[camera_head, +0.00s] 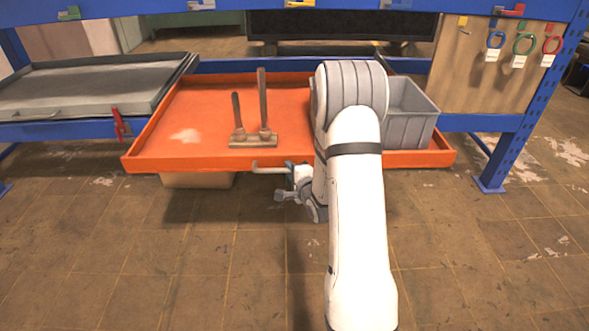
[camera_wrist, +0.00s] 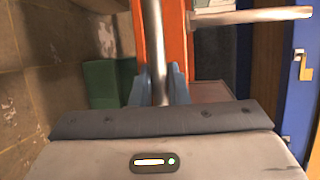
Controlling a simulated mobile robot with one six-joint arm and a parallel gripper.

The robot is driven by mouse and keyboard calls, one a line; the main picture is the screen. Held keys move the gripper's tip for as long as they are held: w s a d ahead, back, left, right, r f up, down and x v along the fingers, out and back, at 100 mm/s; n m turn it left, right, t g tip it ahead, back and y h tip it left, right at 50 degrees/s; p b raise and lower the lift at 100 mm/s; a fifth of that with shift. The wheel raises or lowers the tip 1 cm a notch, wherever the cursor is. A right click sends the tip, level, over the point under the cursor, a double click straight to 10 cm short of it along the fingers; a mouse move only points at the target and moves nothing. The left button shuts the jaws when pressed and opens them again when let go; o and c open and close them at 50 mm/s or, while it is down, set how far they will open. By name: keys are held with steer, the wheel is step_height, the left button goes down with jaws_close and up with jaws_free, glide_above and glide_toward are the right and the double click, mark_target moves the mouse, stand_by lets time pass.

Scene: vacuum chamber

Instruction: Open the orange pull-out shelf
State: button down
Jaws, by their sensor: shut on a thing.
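The orange pull-out shelf (camera_head: 200,115) is a shallow tray in the blue rack, and its front edge stands out past the grey shelf on the left. It carries a wooden tool with two upright handles (camera_head: 252,135) and a grey bin (camera_head: 405,115), partly hidden by my arm. A metal bar handle (camera_head: 268,167) is on the tray's front edge. My gripper (camera_head: 290,172) is at this handle. In the wrist view, the blue-grey fingers of my gripper (camera_wrist: 160,88) are shut on the handle (camera_wrist: 154,50), with the orange front edge (camera_wrist: 176,45) just beside it.
A grey shelf (camera_head: 90,90) with a red latch (camera_head: 120,124) sits to the left. A blue rack post (camera_head: 515,125) stands at right, beside a board with hanging coloured rings (camera_head: 524,44). The floor (camera_head: 200,270) in front is clear.

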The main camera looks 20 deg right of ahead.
steer(key=shift+a, duration=0.5)
steer(key=c, duration=1.7)
jaws_free()
steer(key=shift+c, duration=0.2)
steer(key=o, duration=0.3)
steer(key=shift+d, duration=0.2)
steer(key=shift+o, duration=0.2)
steer(key=shift+s, duration=0.1)
steer(key=s+r+p, duration=0.1)
steer(key=s+p, duration=0.1)
steer(key=s, duration=0.5)
steer(key=shift+s+d+r, duration=0.2)
steer(key=shift+s, duration=0.1)
